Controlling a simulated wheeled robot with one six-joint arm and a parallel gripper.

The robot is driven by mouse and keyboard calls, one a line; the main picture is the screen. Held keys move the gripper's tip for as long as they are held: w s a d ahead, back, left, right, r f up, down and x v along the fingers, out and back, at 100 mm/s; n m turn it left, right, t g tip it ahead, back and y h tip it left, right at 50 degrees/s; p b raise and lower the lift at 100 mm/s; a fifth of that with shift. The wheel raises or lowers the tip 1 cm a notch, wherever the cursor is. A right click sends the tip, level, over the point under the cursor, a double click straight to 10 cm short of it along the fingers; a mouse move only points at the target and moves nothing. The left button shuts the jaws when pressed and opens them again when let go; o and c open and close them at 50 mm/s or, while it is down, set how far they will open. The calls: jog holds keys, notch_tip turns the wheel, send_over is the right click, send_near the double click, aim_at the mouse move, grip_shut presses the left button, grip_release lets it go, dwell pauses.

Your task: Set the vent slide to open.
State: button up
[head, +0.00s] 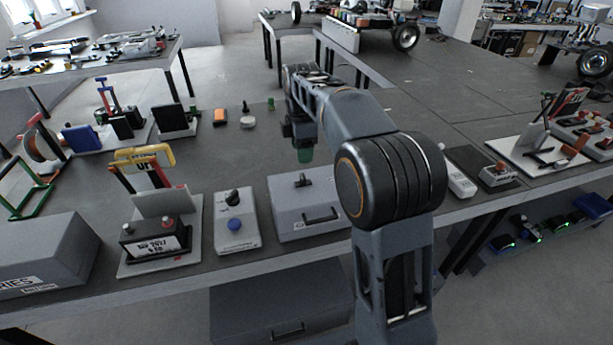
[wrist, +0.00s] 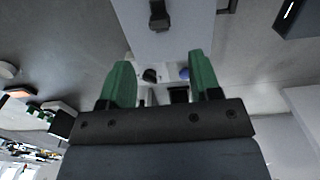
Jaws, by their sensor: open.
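No part is clearly marked as the vent slide. A grey box (head: 282,215) on the bench has a small black knob or latch on top and a black handle on its front. In the wrist view a grey panel (wrist: 185,35) with a black fitting (wrist: 158,14) shows at the top; I cannot tell if it is the same box. My gripper (head: 303,155) points down behind and above the grey box, apart from it. Its green fingers (wrist: 162,82) are spread, with nothing held between them.
A white control box (head: 238,240) with a black knob and blue button stands left of the grey box. Left of that is a battery (head: 155,240) on a stand with a yellow frame. A white handheld device (head: 460,181) lies right of my arm.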

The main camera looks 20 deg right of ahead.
aim_at(303, 175)
notch_tip(303, 175, down, 10)
jog(key=shift+d+r+b, duration=0.1)
jog(key=shift+r+b, duration=0.1)
jog(key=shift+b, duration=0.2)
grip_shut()
dwell(0.5)
